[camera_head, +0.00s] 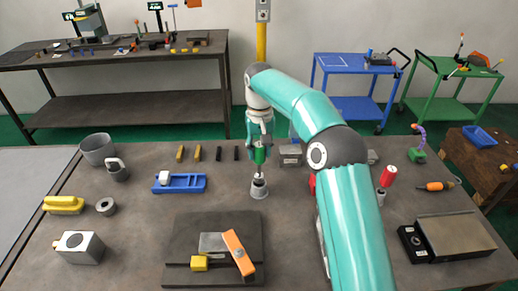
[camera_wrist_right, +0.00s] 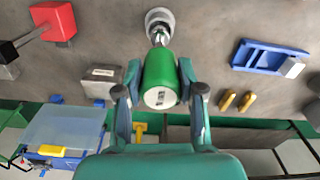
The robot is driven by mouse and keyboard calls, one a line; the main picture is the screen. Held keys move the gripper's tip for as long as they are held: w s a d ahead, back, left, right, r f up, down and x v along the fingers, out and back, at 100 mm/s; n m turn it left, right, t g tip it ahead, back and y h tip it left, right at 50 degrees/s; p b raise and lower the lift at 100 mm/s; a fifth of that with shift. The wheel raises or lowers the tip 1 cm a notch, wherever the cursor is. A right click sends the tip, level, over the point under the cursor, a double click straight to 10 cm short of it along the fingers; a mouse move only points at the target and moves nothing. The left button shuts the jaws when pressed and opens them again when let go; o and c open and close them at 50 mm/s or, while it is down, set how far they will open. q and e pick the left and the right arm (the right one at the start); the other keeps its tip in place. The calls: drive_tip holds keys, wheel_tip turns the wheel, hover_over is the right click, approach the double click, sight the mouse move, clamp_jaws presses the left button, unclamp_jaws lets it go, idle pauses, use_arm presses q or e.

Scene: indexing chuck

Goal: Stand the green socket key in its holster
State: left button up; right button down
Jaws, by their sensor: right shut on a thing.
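The green socket key (camera_head: 259,155) is upright, with its green handle between the fingers of my right gripper (camera_head: 259,146). The right wrist view also shows the green handle (camera_wrist_right: 160,72) between the two fingers, its flat end facing the camera. Its metal shaft points down at the grey conical holster (camera_head: 259,190) on the table. The shaft's lower end meets the holster's mouth in the picture; I cannot tell how deep it is inside. The holster (camera_wrist_right: 160,17) is partly hidden behind the key in the wrist view. My left gripper is not in view.
A blue tray (camera_head: 180,184) stands left of the holster, and a grey block (camera_head: 290,155) stands behind it on the right. A dark plate (camera_head: 185,250) with a yellow block and an orange-handled part lies in front. A red-handled tool (camera_head: 388,177) stands right of my arm.

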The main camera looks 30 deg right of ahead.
sight(259, 164)
drive_tip(key=shift+f+b, duration=1.95)
drive_tip(key=shift+f, duration=0.9)
drive_tip(key=c, duration=0.6)
unclamp_jaws()
drive_tip(key=shift+c, duration=0.2)
wheel_tip(259, 164, up, 7)
drive_tip(key=shift+f, duration=0.15)
drive_tip(key=shift+r, duration=0.3)
